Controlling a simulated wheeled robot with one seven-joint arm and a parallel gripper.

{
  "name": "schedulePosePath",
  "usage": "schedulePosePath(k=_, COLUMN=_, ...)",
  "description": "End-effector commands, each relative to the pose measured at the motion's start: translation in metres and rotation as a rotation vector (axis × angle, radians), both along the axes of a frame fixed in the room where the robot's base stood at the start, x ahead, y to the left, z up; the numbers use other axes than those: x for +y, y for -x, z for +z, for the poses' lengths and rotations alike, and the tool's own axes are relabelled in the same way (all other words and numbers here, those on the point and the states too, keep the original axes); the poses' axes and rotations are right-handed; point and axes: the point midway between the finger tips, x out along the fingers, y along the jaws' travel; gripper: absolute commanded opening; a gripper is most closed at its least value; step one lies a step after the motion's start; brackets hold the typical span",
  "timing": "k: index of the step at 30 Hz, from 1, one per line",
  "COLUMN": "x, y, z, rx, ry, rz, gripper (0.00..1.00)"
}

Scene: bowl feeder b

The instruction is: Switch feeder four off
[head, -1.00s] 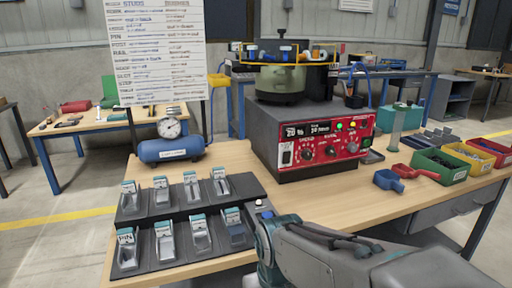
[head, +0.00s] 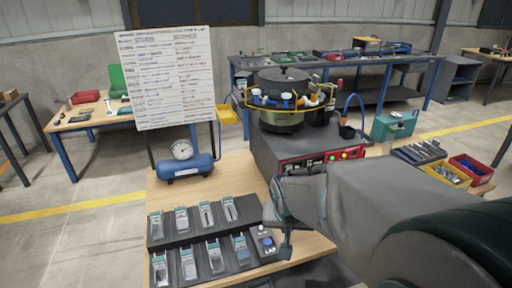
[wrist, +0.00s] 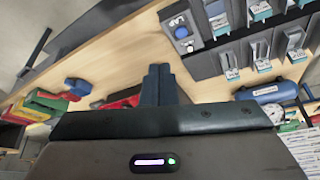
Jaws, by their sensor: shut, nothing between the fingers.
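The bowl feeder (head: 284,118) stands on a dark control box (head: 262,148) with a red front panel (head: 318,160). A green, a red and a yellow light show on the panel's upper edge. My arm hides most of the panel, including its knobs and the white switch. In the wrist view the closed fingers (wrist: 160,84) are over the wood, apart from that small box (wrist: 182,30).
A black stepped rack (head: 205,240) of clear labelled bins is at the front left. A blue air tank (head: 185,166) with a gauge and a written board (head: 168,78) stand behind it. Yellow (head: 446,173) and red (head: 471,169) bins are on the right. Bare wood lies behind the rack.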

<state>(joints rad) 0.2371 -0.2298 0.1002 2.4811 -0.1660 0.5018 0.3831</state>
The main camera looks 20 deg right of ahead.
Motion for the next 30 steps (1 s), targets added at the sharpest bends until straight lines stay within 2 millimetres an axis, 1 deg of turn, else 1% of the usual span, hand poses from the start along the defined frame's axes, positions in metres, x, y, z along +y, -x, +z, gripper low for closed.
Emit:
schedulePosePath(k=1, x=-0.018, y=-0.014, z=-0.007, rx=-0.039, ry=-0.01, rz=-0.08, gripper=0.0)
schedulePosePath(k=3, x=-0.038, y=-0.036, z=-0.021, rx=-0.123, ry=-0.039, rz=-0.179, gripper=0.0)
schedulePosePath(k=6, x=-0.063, y=-0.063, z=-0.041, rx=-0.244, ry=-0.119, rz=-0.305, gripper=0.0)
schedulePosePath(k=8, x=-0.076, y=-0.076, z=-0.053, rx=-0.315, ry=-0.189, rz=-0.375, gripper=0.0)
schedulePosePath(k=9, x=-0.083, y=-0.084, z=-0.06, rx=-0.363, ry=-0.244, rz=-0.422, gripper=0.0)
schedulePosePath(k=12, x=-0.099, y=-0.101, z=-0.074, rx=-0.477, ry=-0.407, rz=-0.53, gripper=0.0)
schedulePosePath(k=16, x=-0.112, y=-0.114, z=-0.083, rx=-0.6, ry=-0.638, rz=-0.649, gripper=0.0)
schedulePosePath(k=18, x=-0.117, y=-0.118, z=-0.084, rx=-0.65, ry=-0.749, rz=-0.699, gripper=0.0)
schedulePosePath(k=21, x=-0.122, y=-0.121, z=-0.083, rx=-0.702, ry=-0.872, rz=-0.745, gripper=0.0)
schedulePosePath(k=25, x=-0.125, y=-0.122, z=-0.081, rx=-0.734, ry=-0.956, rz=-0.773, gripper=0.0)
schedulePosePath(k=30, x=-0.125, y=-0.123, z=-0.08, rx=-0.741, ry=-0.973, rz=-0.776, gripper=0.0)
